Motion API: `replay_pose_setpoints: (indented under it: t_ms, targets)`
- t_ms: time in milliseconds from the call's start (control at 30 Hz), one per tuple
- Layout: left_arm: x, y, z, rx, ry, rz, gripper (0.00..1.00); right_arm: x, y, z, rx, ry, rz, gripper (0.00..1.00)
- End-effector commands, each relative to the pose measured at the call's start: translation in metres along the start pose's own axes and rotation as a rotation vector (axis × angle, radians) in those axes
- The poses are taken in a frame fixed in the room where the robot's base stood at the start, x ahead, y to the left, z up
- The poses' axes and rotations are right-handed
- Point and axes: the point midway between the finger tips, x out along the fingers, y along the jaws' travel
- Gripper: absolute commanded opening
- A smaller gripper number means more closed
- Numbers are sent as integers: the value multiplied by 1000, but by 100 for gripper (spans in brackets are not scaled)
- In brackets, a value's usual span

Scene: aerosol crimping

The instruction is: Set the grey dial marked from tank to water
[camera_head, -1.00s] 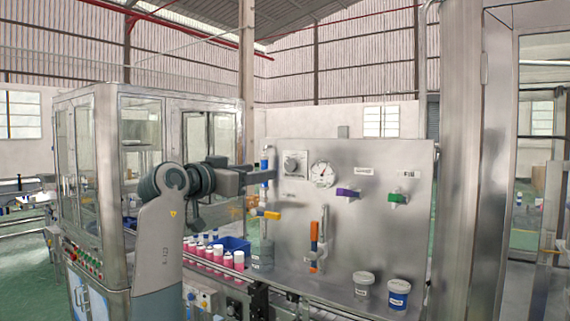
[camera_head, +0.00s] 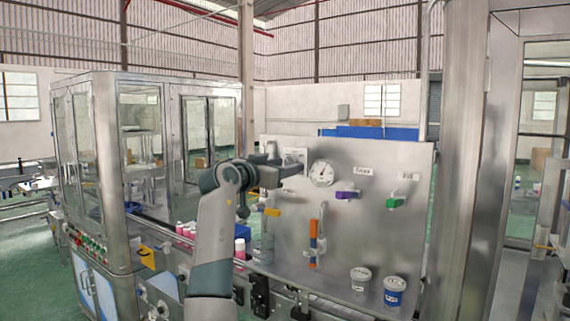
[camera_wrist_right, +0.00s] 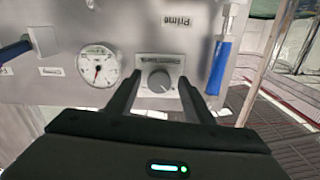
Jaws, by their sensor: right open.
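The grey dial (camera_wrist_right: 159,81) is a round knob on a pale square plate with small print on the steel panel. The print and the dial's setting are too small to read. In the wrist view it lies between the two dark fingers of my right gripper (camera_wrist_right: 159,76), which is open with one finger to either side. I cannot tell whether the fingers touch it. In the head view my right gripper (camera_head: 289,168) is in front of the dial, hiding most of it; only part of its plate (camera_head: 296,154) shows. My left gripper is not in view.
A white gauge (camera_head: 322,173) is beside the dial, also in the wrist view (camera_wrist_right: 97,66). Purple (camera_head: 347,194), green (camera_head: 396,201) and yellow (camera_head: 272,211) handles stick out from the panel (camera_head: 370,235). In the wrist view a blue part (camera_wrist_right: 219,68) stands close to one finger.

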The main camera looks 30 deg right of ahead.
Motion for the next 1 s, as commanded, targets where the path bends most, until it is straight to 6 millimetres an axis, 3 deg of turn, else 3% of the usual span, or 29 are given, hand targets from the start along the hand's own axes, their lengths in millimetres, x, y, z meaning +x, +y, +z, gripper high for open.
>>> replay_pose_setpoints:
  t_ms: [167,367,667,1000]
  targets:
    - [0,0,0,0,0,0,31,0,0,0,0,0,0,48]
    - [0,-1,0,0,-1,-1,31,0,0,0,0,0,0,6]
    - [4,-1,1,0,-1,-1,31,0,0,0,16,1,0,7]
    - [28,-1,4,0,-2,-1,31,0,0,3,159,3,0,7]
